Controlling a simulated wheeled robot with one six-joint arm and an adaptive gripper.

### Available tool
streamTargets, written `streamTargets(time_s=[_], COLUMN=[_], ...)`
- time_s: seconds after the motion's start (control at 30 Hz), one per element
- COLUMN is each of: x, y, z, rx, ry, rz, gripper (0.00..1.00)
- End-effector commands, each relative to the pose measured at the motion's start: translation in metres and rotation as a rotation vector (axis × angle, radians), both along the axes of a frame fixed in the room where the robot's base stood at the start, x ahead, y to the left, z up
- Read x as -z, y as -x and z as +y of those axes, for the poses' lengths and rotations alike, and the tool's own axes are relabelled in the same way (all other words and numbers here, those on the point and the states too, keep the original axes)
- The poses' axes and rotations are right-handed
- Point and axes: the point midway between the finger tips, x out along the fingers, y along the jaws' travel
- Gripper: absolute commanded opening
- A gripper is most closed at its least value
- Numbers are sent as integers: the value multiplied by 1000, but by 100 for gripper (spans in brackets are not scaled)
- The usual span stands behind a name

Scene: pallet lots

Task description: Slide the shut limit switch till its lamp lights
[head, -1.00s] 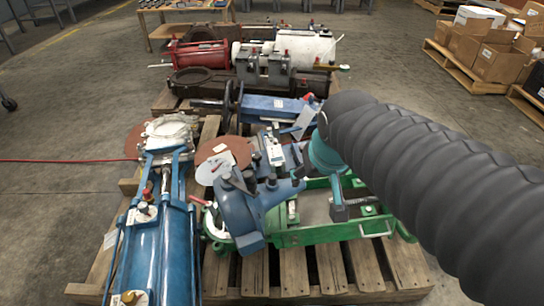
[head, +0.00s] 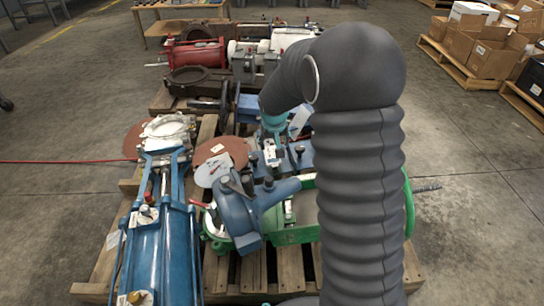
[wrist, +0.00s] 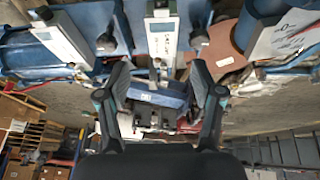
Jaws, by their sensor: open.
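My gripper (wrist: 160,78) is open and empty in the wrist view, a finger on each side. A pale switch-like box with a small stem (wrist: 163,35) stands on blue metal just past the fingertips, roughly midway between them and apart from them. A second pale box (wrist: 62,38) is left of it. In the head view a small white box (head: 271,153) sits on the blue machine (head: 300,170) below my wrist's teal collar. I cannot tell which box is the shut limit switch, and no lit lamp can be made out.
A blue cylinder (head: 165,250) lies at left on the wooden pallet (head: 255,272). A blue casting (head: 240,215) and a green frame (head: 295,236) crowd the front. Rust-brown discs (head: 232,150) stand close left of the white box. Bare floor (head: 480,220) lies right.

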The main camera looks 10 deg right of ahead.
Motion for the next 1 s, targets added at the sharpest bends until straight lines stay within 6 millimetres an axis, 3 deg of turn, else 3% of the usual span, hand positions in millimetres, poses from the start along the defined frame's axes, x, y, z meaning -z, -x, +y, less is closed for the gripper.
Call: streamTargets(time_s=[0.37,0.8,1.0], x=[36,109,134], y=[-21,-51,-62], z=[1,-5,-8], rx=[-2,-2,-3], ry=[1,1,2], rz=[6,7,5], gripper=[67,67,67])
